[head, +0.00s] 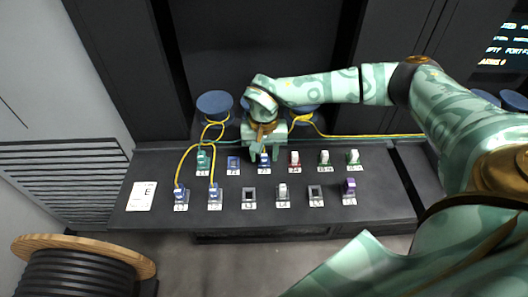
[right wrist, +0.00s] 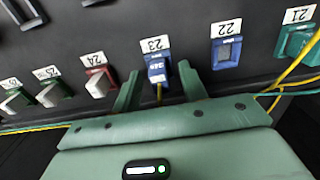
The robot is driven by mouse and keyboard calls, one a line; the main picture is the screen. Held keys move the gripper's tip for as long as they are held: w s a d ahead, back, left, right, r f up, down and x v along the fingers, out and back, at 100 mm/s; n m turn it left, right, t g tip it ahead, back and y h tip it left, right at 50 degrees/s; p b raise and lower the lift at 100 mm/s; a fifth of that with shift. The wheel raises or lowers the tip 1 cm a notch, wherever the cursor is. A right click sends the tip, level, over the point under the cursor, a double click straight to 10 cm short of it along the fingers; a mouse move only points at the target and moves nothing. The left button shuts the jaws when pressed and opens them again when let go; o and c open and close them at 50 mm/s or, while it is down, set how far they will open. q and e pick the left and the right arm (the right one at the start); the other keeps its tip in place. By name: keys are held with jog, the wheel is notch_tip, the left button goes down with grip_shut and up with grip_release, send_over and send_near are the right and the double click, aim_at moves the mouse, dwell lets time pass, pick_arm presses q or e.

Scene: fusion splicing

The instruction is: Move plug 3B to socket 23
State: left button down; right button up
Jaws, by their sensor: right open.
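Plug 3B is a small blue plug (head: 264,159) at socket 23 in the back row of the dark panel. In the right wrist view, the blue plug (right wrist: 156,66) sits at the socket under the label 23 (right wrist: 155,44), with a yellow cable running from it towards me. Its exact seating depth cannot be told. My right gripper (head: 264,150) is over it, and in the right wrist view its open fingers (right wrist: 157,76) stand on both sides of the plug with gaps. My left gripper is not in view.
Blue socket 22 (right wrist: 227,52) beside it is empty. Red socket 24 (head: 294,159) holds a white plug. Yellow cables (head: 184,160) loop over the panel's left side to two blue front-row plugs. A black cable reel (head: 72,270) stands at the lower left.

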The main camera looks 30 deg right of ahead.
notch_tip(320, 180, up, 16)
jog(key=p, duration=0.2)
jog(key=shift+r+p, duration=0.15)
jog(key=shift+p, duration=0.25)
